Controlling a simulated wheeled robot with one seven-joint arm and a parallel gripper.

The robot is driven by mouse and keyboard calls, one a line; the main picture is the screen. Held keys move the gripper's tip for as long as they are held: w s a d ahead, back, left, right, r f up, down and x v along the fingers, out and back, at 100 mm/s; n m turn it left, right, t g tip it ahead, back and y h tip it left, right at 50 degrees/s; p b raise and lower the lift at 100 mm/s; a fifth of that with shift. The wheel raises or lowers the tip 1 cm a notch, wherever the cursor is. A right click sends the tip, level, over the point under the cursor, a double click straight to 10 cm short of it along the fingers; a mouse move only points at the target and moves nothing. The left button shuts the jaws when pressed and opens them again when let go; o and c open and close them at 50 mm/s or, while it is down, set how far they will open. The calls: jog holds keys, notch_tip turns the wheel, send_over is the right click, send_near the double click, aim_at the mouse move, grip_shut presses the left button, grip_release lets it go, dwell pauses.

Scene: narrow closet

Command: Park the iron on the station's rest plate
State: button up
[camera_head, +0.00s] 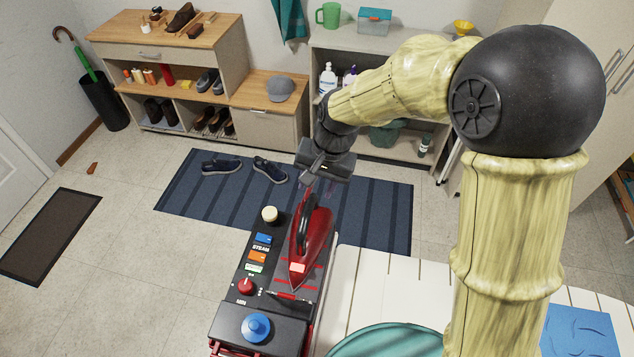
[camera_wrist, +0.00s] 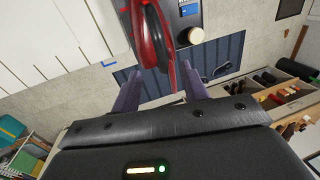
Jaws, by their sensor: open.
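The red iron (camera_head: 318,243) with its black handle (camera_head: 306,225) is at the right side of the black steam station (camera_head: 262,292), tip towards the robot. Red stripes of the station's rest area show beside and below its tip; I cannot tell whether its sole lies flat on the plate. My gripper (camera_head: 321,187) is at the iron's heel end, its jaws open. In the wrist view, the two fingers (camera_wrist: 158,80) stand apart with the iron (camera_wrist: 150,35) between and ahead of them; no grip on it shows.
The station has a blue knob (camera_head: 256,326), a red dial (camera_head: 246,286) and a cream knob (camera_head: 270,214). A white slatted board (camera_head: 380,290) is to its right, with a teal round item (camera_head: 385,342) and blue cloth (camera_head: 578,332). Shoes (camera_head: 268,170) lie on the striped rug (camera_head: 375,212).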

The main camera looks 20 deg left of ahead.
dwell(0.4)
jog(key=s+d+t+h, duration=0.1)
jog(key=s+d, duration=0.1)
jog(key=d, duration=1.3)
jog(key=s+d+m+t+h, duration=0.1)
jog(key=s+d, duration=0.2)
jog(key=d, duration=1.3)
jog(key=shift+s+t, duration=0.15)
jog(key=shift+t, duration=0.25)
jog(key=shift+r, duration=0.1)
jog(key=shift+s+b+x, duration=0.25)
jog(key=shift+b+x, duration=0.75)
jog(key=shift+b, duration=0.1)
